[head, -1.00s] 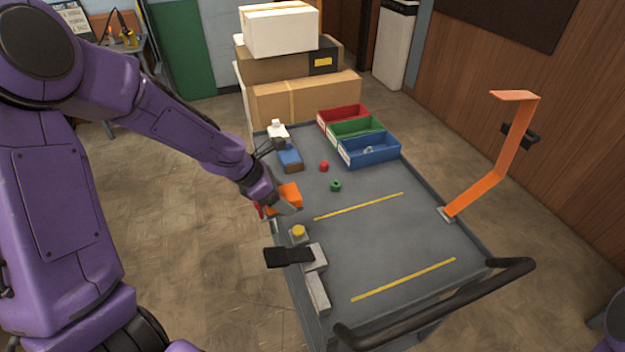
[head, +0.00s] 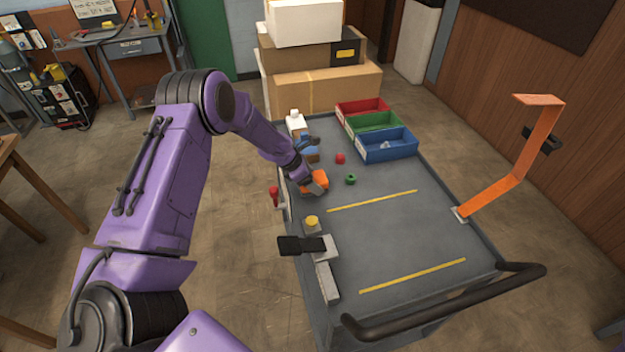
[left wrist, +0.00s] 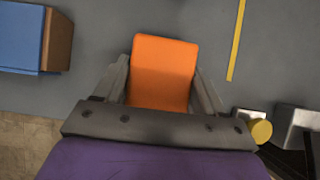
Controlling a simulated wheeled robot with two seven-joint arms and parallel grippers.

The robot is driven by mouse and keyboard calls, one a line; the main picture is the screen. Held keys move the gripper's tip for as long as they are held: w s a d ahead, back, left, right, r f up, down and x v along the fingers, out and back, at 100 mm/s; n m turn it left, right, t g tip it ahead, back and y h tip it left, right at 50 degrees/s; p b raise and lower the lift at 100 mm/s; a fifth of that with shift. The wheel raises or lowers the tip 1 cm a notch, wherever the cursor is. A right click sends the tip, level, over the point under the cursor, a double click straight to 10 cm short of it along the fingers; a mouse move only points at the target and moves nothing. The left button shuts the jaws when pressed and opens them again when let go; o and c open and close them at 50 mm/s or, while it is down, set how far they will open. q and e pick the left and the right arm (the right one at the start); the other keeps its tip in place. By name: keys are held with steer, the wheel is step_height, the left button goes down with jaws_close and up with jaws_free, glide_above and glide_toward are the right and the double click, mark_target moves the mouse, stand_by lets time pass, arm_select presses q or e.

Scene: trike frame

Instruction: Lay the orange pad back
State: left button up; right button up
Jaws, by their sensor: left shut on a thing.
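The orange pad (head: 314,180) is at the left edge of the grey cart top, near the blue and brown block. My left gripper (head: 312,184) is shut on it. In the left wrist view the orange pad (left wrist: 163,72) sits between the two dark fingers of my left gripper (left wrist: 163,88), over the grey surface. I cannot tell whether the pad touches the cart top. My right gripper is not in view.
A blue and brown block (head: 309,150) stands just behind the pad. A yellow knob (head: 312,221) is in front, and a red handle (head: 274,196) is at the cart's side. Red, green and blue (head: 387,146) bins stand at the back. The cart's middle is largely clear.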

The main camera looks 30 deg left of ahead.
arm_select(q)
steer(key=shift+s, duration=0.1)
steer(key=shift+w+f, duration=0.25)
steer(key=shift+f, duration=0.15)
steer(key=o, duration=1.5)
steer(key=shift+r, duration=0.1)
steer(key=shift+s+r, duration=0.1)
steer(key=shift+s, duration=0.05)
steer(key=shift+r, duration=0.15)
steer(key=v, duration=1.1)
steer(key=shift+s+a+r, duration=0.2)
steer(key=shift+r, duration=0.1)
